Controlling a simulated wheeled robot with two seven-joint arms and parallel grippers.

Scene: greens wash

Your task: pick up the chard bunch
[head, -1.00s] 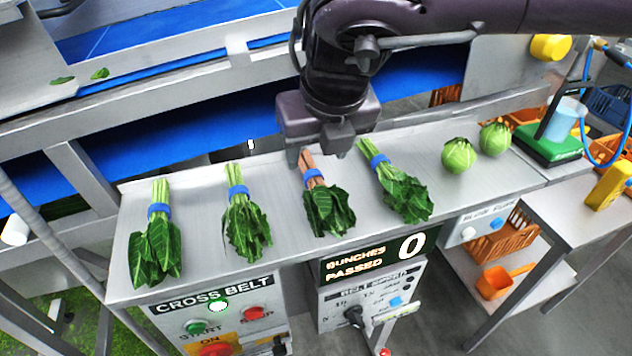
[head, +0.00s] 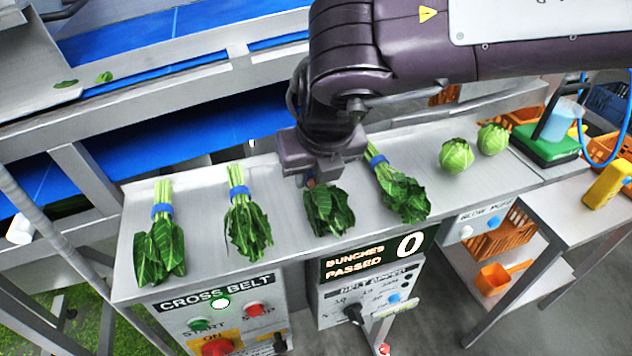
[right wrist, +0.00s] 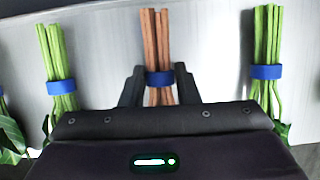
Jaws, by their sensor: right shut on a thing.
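The chard bunch (head: 328,212) has reddish-brown stems, dark green leaves and a blue band. It lies on the steel shelf, third from the left in the row of bunches. My right gripper (head: 320,180) is over its stem end and hides the stems and band in the head view. In the right wrist view, the chard stems (right wrist: 156,35) run between the two fingers of the gripper (right wrist: 159,82), which is shut on them at the blue band. The leaves are hidden there by the gripper body. My left gripper is not in view.
Green-stemmed bunches lie on both sides: one (head: 247,220) to the left, one (head: 403,192) close on the right, another (head: 160,245) farther left. Two round cabbages (head: 457,156) sit farther right. The control panel (head: 215,318) and counter sign (head: 375,257) are below the shelf's front edge.

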